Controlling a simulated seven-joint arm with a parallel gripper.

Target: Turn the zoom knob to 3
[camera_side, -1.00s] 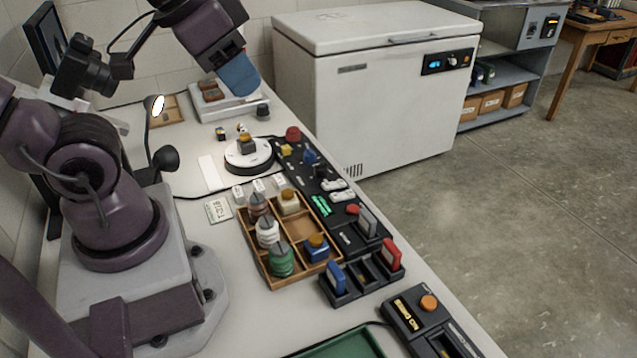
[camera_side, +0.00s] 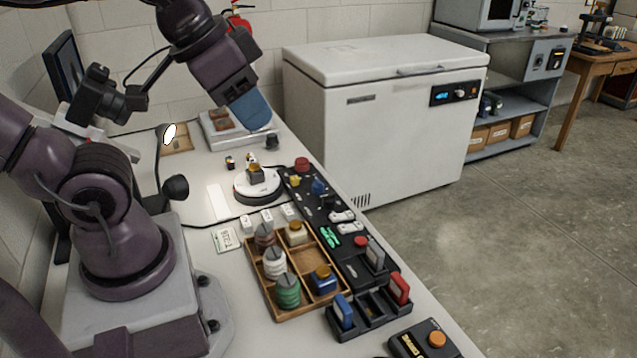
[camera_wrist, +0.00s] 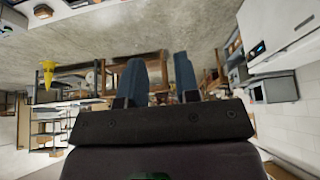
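A long black control panel (camera_side: 327,216) lies along the bench's right edge in the side view. It carries a red round knob (camera_side: 302,164), a yellow knob (camera_side: 294,181), a blue knob (camera_side: 318,186), white switches (camera_side: 346,222) and a green lit display (camera_side: 329,236). The labels are too small to read, so I cannot tell which control is the zoom knob. My gripper (camera_side: 252,112), with blue fingers, is raised toward the back of the bench, beyond the panel's far end. In the wrist view my gripper (camera_wrist: 159,78) has its fingers apart with nothing between them.
A wooden tray (camera_side: 264,293) of several jars and a black holder (camera_side: 372,318) with coloured handles stand nearer. A round white stand (camera_side: 244,187) is left of the panel. A white scale-like device (camera_side: 215,137) is near the gripper. A chest freezer (camera_side: 375,140) stands beside the bench.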

